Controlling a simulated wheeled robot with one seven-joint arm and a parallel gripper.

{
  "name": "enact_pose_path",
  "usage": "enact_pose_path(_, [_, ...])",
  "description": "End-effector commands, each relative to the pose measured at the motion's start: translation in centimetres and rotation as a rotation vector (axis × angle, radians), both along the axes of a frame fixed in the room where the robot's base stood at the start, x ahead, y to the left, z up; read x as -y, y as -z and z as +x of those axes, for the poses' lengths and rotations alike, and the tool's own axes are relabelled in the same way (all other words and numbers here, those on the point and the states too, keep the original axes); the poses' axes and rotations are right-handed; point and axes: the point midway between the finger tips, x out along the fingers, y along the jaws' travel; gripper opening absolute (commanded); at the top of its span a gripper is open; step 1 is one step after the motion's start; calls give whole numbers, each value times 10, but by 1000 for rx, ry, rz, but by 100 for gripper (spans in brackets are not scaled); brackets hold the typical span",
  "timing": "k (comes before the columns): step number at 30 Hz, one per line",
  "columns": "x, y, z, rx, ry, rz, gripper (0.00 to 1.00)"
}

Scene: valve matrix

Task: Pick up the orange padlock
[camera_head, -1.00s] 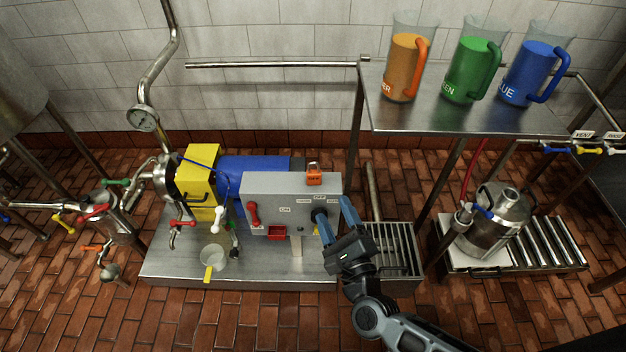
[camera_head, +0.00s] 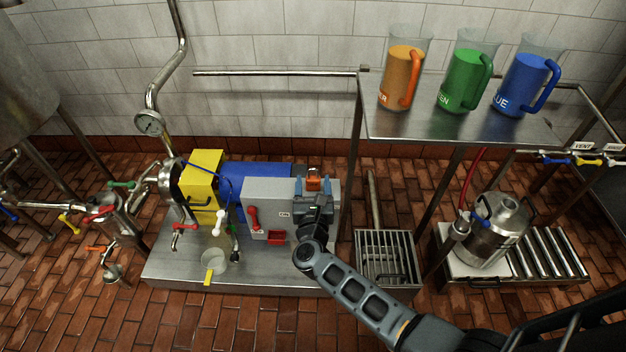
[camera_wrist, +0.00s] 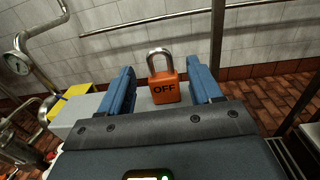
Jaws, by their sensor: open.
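The orange padlock (camera_head: 313,183) sits on top of the grey control box (camera_head: 267,190), near its right end. In the wrist view the padlock (camera_wrist: 164,88) stands upright with its metal shackle on top and the word OFF on its front. My gripper (camera_head: 313,186) is open, with its blue fingers (camera_wrist: 163,88) on the left and right of the padlock. A gap shows between the padlock and the left finger; the right finger is closer. I cannot tell whether the padlock is fully between the fingertips in depth.
A yellow box (camera_head: 201,187) and a blue motor (camera_head: 252,180) stand left of the control box. A steel shelf (camera_head: 450,122) with orange, green and blue jugs stands at the right. A pipe with a gauge (camera_head: 149,123) rises behind.

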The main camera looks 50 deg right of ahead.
Motion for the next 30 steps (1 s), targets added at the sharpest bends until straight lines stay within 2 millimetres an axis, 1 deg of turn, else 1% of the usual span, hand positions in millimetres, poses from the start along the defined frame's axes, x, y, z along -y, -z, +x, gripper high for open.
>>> enact_pose_path(3, [12, 0, 10, -1, 1, -1, 64])
enact_pose_path(6, [17, 0, 14, 0, 0, 0, 64])
enact_pose_path(14, [18, 0, 15, -1, -1, -1, 63])
enact_pose_path(30, [17, 0, 15, -2, -1, -1, 11])
